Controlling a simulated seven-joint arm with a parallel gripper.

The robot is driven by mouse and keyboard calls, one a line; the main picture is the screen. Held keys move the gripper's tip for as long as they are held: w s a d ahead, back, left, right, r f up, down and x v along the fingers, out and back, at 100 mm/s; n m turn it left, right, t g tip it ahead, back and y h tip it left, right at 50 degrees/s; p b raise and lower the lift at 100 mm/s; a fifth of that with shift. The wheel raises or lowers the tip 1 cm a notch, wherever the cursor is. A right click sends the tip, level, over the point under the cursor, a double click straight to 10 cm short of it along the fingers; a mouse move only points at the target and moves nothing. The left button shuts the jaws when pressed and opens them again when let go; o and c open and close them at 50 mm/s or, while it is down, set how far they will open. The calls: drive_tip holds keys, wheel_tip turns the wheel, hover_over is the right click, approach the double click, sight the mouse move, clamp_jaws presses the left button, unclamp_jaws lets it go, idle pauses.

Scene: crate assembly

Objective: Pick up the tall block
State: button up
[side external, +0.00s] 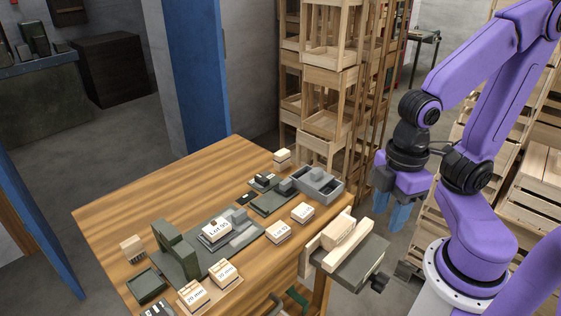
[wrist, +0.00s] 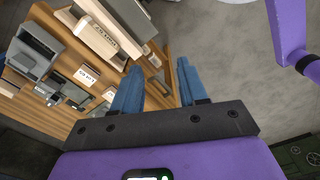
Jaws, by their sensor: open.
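My gripper (side external: 394,208) hangs right of the table, fingers down, beyond the vise in the side view. It is open, and nothing shows between its blue fingers in the wrist view (wrist: 156,72). No block is marked as the tall one, and I cannot tell which it is. An upright dark green piece (side external: 174,242) stands at the table's left on a grey-green base. Small light wooden blocks stand about: a grooved one (side external: 132,248) at the left edge, one (side external: 282,157) at the far corner, and labelled ones (side external: 278,231) along the near side.
A vise (side external: 350,262) with pale wooden jaws juts from the table's right edge, left of my gripper; its wooden part (wrist: 96,40) also shows in the wrist view. A grey tray (side external: 322,187) sits on the wooden table (side external: 150,200). Wooden crates (side external: 330,80) stack behind.

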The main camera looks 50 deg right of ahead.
drive_tip(key=o, duration=0.4)
drive_tip(key=shift+c, duration=0.2)
